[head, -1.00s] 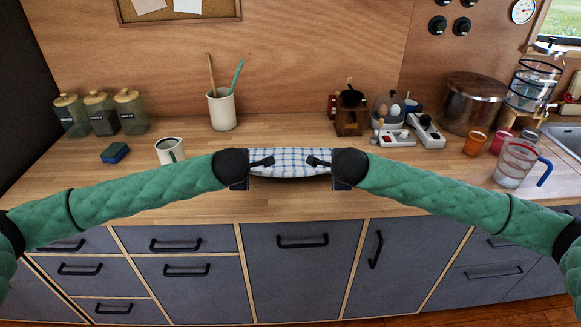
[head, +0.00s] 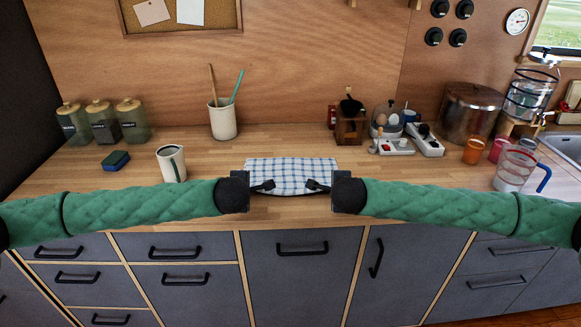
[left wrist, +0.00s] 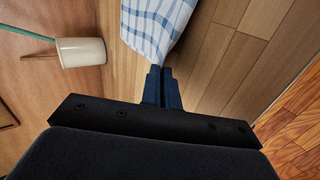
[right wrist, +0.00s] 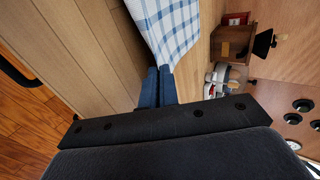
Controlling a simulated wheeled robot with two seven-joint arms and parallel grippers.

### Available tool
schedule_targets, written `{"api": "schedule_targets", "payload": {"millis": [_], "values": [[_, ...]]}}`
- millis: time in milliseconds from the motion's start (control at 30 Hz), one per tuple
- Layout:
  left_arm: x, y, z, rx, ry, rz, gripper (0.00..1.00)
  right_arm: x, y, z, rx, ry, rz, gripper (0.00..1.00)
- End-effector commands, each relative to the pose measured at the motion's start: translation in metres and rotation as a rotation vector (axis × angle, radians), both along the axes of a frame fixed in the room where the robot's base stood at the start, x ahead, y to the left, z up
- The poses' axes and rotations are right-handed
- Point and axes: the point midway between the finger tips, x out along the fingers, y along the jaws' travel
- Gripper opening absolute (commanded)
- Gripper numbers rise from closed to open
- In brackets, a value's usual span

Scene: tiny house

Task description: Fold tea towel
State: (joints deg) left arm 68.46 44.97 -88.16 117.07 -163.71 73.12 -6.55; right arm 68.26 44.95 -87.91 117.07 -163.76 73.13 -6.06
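The tea towel (head: 291,172), white with a blue check, lies on the wooden counter near its front edge. My left gripper (head: 271,184) is at the towel's front left and my right gripper (head: 312,184) at its front right, facing each other. In the left wrist view the fingers are closed together with the towel (left wrist: 158,25) at their tips. In the right wrist view the fingers are also together, with the towel (right wrist: 165,25) at their tips. Both seem to pinch its near edge. The towel's underside is hidden.
A white cup (head: 171,163) stands left of the towel, with a blue-green sponge (head: 115,161) farther left. A utensil pot (head: 223,121) and a wooden grinder (head: 350,125) stand behind. A measuring jug (head: 513,168) is at the right. The counter behind the towel is clear.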

Motion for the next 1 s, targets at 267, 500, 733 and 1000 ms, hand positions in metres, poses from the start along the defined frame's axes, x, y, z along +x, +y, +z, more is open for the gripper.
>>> {"api": "schedule_targets", "payload": {"millis": [267,500,733,1000], "values": [[-0.0002,0.0009,-0.0012,0.000,-0.004,0.000,0.00,-0.0001,-0.0014,-0.0014,0.001,-0.004,-0.002,0.00],[0.0000,0.0008,-0.0011,0.000,-0.004,0.000,0.12,-0.0002,-0.0013,-0.0012,0.000,-0.004,-0.001,0.12],[-0.0001,0.0007,-0.0010,0.000,-0.004,0.000,0.40,-0.0001,-0.0012,-0.0012,0.000,-0.004,-0.001,0.40],[-0.0008,0.0006,0.0008,0.000,-0.005,0.000,0.40,-0.0008,-0.0011,0.0008,0.002,-0.004,-0.001,0.40]]}}
